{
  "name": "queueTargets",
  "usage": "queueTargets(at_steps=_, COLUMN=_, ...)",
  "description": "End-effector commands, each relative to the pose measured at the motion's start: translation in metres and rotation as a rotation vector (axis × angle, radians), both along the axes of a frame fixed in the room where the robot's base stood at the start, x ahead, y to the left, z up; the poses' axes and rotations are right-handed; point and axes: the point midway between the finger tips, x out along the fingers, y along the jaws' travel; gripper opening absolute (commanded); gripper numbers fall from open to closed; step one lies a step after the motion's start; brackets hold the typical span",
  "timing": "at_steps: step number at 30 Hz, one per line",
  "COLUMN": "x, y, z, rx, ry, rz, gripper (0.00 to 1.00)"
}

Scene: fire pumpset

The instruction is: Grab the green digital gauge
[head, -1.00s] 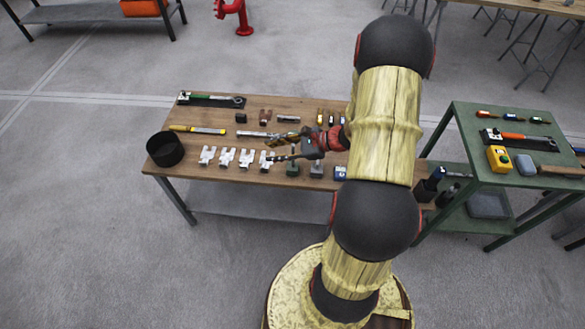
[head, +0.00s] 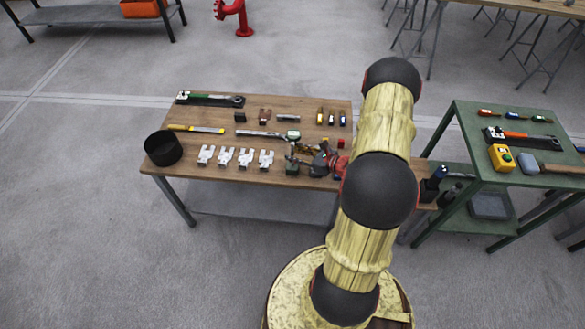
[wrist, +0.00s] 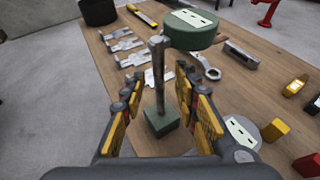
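The green digital gauge shows in the wrist view as a round green head (wrist: 191,29) with a white face. A thin metal stem rises from its square green base (wrist: 161,121); the joint at the top is not clear. My gripper (wrist: 160,75) is open, one finger on each side of the stem, with gaps visible on both sides. In the head view, the green head (head: 293,135) shows above my gripper (head: 303,158), and the base (head: 292,169) stands near the front edge of the wooden table (head: 225,181).
White metal parts (head: 245,157) lie to the left, a silver wrench (head: 258,134) behind. A black container (head: 163,148) stands at the table's left end. A green table (head: 470,150) is at the right.

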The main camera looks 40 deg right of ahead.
Motion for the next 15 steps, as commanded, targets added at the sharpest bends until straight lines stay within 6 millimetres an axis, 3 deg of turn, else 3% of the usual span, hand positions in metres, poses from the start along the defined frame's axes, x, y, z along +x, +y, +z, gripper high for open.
queueTargets(at_steps=4, x=0.0119, y=0.0030, z=-0.0060, rx=0.000, ry=0.001, rz=0.001, gripper=0.30)
queueTargets(at_steps=11, x=0.0134, y=0.0030, z=-0.0057, rx=0.000, ry=0.001, rz=0.000, gripper=0.30)
queueTargets(at_steps=15, x=0.0133, y=0.0030, z=-0.0056, rx=0.000, ry=0.001, rz=0.001, gripper=0.24)
